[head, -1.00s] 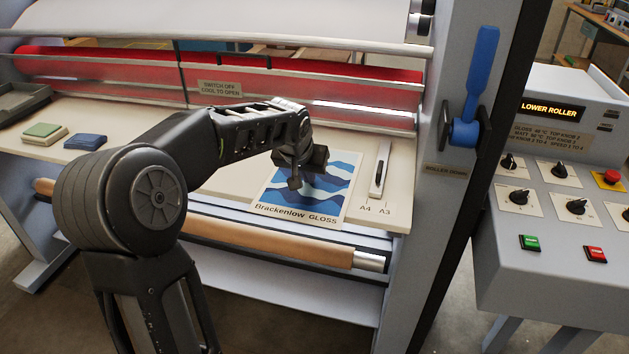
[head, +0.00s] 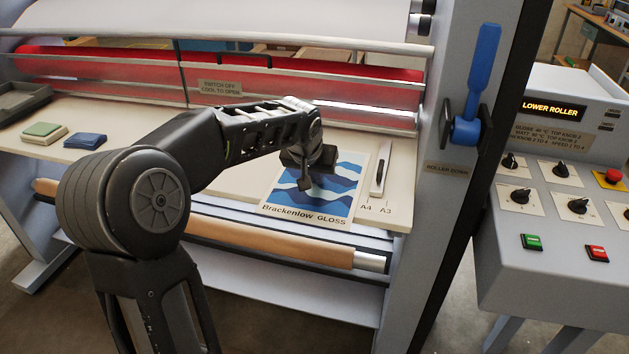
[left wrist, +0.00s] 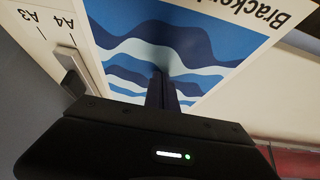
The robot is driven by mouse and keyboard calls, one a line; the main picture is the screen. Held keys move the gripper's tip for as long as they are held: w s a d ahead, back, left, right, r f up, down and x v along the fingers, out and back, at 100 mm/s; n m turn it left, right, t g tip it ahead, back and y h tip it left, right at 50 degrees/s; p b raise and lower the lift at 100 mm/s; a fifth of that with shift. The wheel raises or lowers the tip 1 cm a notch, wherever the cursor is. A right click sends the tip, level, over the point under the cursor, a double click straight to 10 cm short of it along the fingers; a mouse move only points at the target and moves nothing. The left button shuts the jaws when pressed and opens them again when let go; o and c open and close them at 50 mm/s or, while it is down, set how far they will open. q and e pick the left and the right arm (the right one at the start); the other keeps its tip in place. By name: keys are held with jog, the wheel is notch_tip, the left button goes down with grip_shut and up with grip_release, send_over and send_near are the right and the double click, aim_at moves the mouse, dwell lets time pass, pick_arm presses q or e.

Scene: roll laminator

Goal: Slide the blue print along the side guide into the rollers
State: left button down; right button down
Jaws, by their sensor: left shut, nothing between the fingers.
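The blue print (head: 340,183) is a white-bordered sheet with blue waves, labelled "Brackenlow GLOSS", lying flat on the feed table. It also shows in the left wrist view (left wrist: 210,45). The side guide (head: 381,166) is a narrow pale bar just right of the print; in the left wrist view the guide (left wrist: 70,72) is close beside the print's edge, and I cannot tell if they touch. My left gripper (head: 306,185) is shut and empty, its fingertips (left wrist: 161,85) pointing down at the print; contact is unclear. The red rollers (head: 330,78) lie behind the table. My right gripper is out of view.
A sign-bearing clear guard (head: 220,88) stands before the rollers. Green (head: 42,131) and blue (head: 85,140) pads lie at the table's left. A blue lever (head: 484,70) is on the right side frame, with a control panel (head: 560,190) beyond. A brown roll (head: 270,243) runs below the table front.

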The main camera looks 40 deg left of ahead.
aim_at(332, 177)
pick_arm(q)
jog(key=shift+w+d+f, duration=0.15)
jog(key=shift+d, duration=0.4)
jog(key=shift+w+d+f, duration=0.1)
jog(key=shift+d+f, duration=0.05)
jog(key=shift+d, duration=0.45)
jog(key=shift+w+d+r+b, duration=0.1)
jog(key=shift+w+d+b, duration=0.05)
jog(key=shift+b, duration=0.15)
jog(key=shift+w+r, duration=0.1)
jog(key=shift+w, duration=0.05)
jog(key=shift+w, duration=0.2)
jog(key=shift+w+a+r+p, duration=0.1)
jog(key=shift+w+a+p, duration=0.2)
jog(key=shift+w, duration=0.25)
jog(key=shift+w+a+f+p, duration=0.15)
jog(key=shift+w+p, duration=0.2)
jog(key=shift+w, duration=0.25)
jog(key=shift+w+a+r+p, duration=0.15)
jog(key=shift+w+a+p, duration=0.15)
jog(key=shift+w, duration=0.25)
